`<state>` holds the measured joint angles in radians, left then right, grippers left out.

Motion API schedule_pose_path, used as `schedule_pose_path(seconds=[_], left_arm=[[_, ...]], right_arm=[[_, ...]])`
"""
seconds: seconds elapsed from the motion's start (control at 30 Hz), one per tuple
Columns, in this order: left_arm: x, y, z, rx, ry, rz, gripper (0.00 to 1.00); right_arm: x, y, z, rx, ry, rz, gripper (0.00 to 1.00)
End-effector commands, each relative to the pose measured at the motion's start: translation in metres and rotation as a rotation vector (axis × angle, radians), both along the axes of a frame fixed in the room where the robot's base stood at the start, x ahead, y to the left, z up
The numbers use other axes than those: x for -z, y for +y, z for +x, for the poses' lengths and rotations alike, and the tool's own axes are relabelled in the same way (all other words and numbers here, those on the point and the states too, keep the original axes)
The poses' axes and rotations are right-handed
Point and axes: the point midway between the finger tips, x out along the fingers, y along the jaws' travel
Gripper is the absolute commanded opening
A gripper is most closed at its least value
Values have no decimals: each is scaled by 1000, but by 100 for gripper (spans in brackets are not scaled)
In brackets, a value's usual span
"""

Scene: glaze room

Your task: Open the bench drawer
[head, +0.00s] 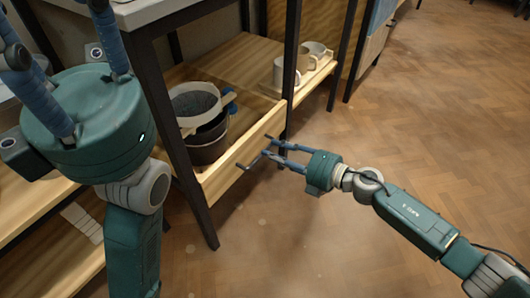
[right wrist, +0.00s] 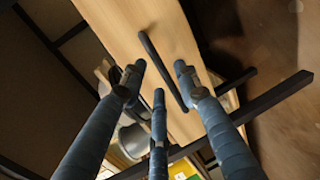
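The bench drawer (head: 240,152) is a pale wooden box with a low front, between two dark bench legs. Its front lies close to the line of the legs. A thin dark bar handle (right wrist: 160,68) crosses that front. My right gripper (head: 262,158) is at the handle, coming in from the right. In the right wrist view its blue fingers (right wrist: 158,80) are spread, with the bar between them and clear gaps beside it. I cannot tell whether any finger touches it. My left gripper (head: 55,25) is open and empty at the upper left, its fingertips partly cut off.
A dark pot (head: 208,145) and a grey vessel stand behind the drawer front. Pale mugs (head: 285,72) stand on the wood farther right. A dark bench leg (head: 291,70) rises near my right gripper. The wooden floor (head: 430,120) is clear at the right.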

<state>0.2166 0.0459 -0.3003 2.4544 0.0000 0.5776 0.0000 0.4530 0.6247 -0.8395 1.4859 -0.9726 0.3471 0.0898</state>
Motion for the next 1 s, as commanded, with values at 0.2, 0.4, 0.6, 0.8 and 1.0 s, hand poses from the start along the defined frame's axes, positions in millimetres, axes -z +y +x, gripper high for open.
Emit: schedule_pose_path(seconds=[0.2, 0.4, 0.6, 0.8, 1.0], left_arm=[[-3, -1, -8, -2, -38, 3, 40], [-6, -1, -10, -3, -45, 4, 40], [-6, -2, -10, -3, -46, 5, 40], [-6, -2, -10, -3, -45, 5, 40], [-6, -2, -10, -3, -45, 5, 40]], right_arm=[[8, 24, 18, 0, -1, 1, 31], [8, 31, 23, 2, 1, 1, 31], [8, 31, 23, 2, 1, 1, 31], [8, 30, 23, 1, 1, 1, 0], [9, 30, 22, 1, 2, 0, 0]])
